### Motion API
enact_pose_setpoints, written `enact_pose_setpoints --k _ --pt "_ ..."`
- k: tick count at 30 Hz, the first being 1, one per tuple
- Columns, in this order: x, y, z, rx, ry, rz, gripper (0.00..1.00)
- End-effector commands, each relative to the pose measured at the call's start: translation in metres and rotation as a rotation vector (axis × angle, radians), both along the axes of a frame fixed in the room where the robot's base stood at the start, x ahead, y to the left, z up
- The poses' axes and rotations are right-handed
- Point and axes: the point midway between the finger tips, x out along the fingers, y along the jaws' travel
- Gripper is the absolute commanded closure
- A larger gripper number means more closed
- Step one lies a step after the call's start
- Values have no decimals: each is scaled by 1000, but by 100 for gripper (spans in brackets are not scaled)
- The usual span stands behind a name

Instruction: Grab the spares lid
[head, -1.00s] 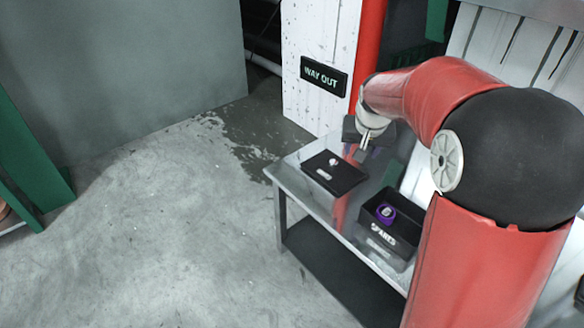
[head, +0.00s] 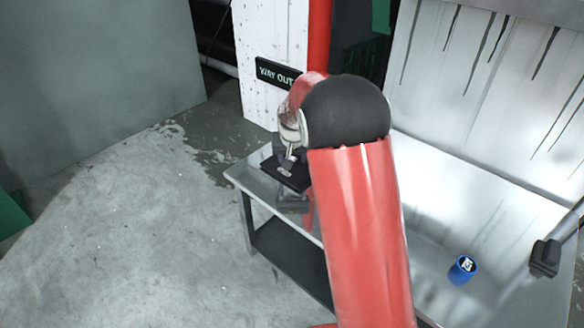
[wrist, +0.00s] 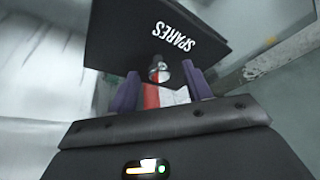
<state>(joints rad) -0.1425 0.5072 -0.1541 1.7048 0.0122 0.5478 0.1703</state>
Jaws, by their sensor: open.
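The spares lid (head: 270,166) is a flat black plate lying on the metal table, partly covered by my arm and gripper in the head view. In the wrist view the lid (wrist: 140,38) shows white SPARES lettering and a small shiny knob (wrist: 158,71). My gripper (wrist: 160,80) is open, with one finger on each side of the knob. I cannot tell whether either finger touches it. In the head view my gripper (head: 290,178) is low over the lid.
The metal table (head: 240,175) has a lower shelf, and my arm hides much of its right part. A WAY OUT sign (head: 275,74) hangs behind. The concrete floor at left is clear.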

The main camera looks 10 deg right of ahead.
Motion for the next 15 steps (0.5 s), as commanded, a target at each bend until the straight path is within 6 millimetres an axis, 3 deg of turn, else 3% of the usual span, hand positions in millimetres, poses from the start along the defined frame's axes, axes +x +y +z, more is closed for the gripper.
enact_pose_setpoints --k 5,15 --pt "0 0 0 0 -1 0 50" --pt "0 0 0 0 -1 0 94"
